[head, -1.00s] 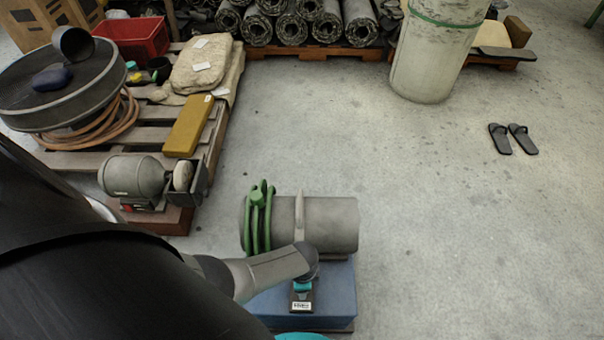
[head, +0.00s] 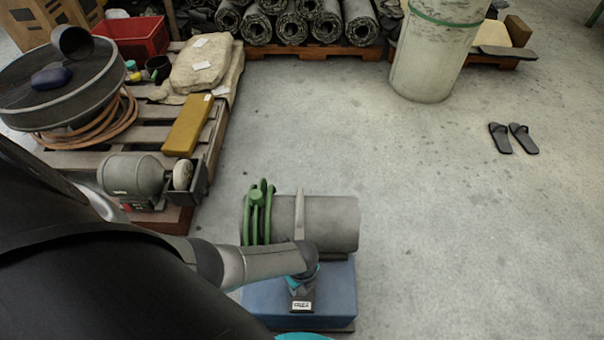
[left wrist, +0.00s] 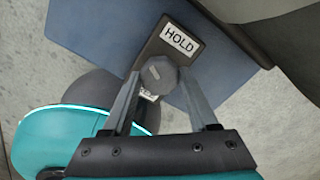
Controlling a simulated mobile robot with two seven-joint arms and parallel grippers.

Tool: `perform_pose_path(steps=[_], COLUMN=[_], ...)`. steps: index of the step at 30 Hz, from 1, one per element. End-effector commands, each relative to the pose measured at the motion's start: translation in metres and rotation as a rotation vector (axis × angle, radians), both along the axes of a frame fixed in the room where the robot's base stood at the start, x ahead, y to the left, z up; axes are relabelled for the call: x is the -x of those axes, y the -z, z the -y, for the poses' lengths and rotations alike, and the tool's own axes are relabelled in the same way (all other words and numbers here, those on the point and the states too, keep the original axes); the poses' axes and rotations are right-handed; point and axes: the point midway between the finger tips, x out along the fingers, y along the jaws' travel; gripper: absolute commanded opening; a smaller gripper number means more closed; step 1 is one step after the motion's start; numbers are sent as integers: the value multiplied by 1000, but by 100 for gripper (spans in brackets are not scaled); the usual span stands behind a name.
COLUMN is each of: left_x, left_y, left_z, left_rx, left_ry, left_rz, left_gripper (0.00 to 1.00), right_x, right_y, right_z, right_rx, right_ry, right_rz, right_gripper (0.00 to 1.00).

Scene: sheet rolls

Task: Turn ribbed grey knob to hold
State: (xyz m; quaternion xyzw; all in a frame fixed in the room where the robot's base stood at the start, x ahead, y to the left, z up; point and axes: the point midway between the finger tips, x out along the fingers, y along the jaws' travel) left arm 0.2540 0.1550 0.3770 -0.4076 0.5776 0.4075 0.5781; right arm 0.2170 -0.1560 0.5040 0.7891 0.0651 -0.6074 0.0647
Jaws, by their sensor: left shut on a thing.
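The grey knob (left wrist: 158,73) shows in the left wrist view, with a faceted edge, on a dark plate (left wrist: 156,47). A white label reading HOLD (left wrist: 180,40) is on the plate beyond the knob. A second label (left wrist: 148,95) is partly hidden below it. My left gripper (left wrist: 160,77) is shut on the knob, one finger on each side. In the head view my left gripper (head: 302,286) points down over the blue box (head: 335,295), and hides the knob. No pointer mark on the knob can be made out. My right gripper is not in view.
A bench grinder (head: 135,176) stands on the pallet at the left. The floor to the right is clear, apart from sandals (head: 512,138).

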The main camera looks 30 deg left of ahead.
Motion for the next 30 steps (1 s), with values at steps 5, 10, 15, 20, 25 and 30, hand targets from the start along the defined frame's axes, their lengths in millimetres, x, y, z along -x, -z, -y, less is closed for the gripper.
perform_pose_path(steps=[5, 10, 15, 20, 25, 30], left_x=[0, 0, 1, 0, 1, 1], left_y=[1, 1, 2, 2, 2, 1], left_z=[0, 0, 0, 0, 0, 1], left_rx=[0, 0, 1, 0, 0, 1], left_ry=[170, 331, 493, 644, 793, 915], left_rz=[1, 1, 0, 0, -2, -1], left_gripper=[4, 4, 4, 4, 4, 4], right_x=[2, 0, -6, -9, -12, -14], right_y=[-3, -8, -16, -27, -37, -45], right_z=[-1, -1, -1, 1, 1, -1], right_rx=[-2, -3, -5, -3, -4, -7], right_ry=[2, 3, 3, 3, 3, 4], right_rz=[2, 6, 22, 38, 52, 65], right_gripper=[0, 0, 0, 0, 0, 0])
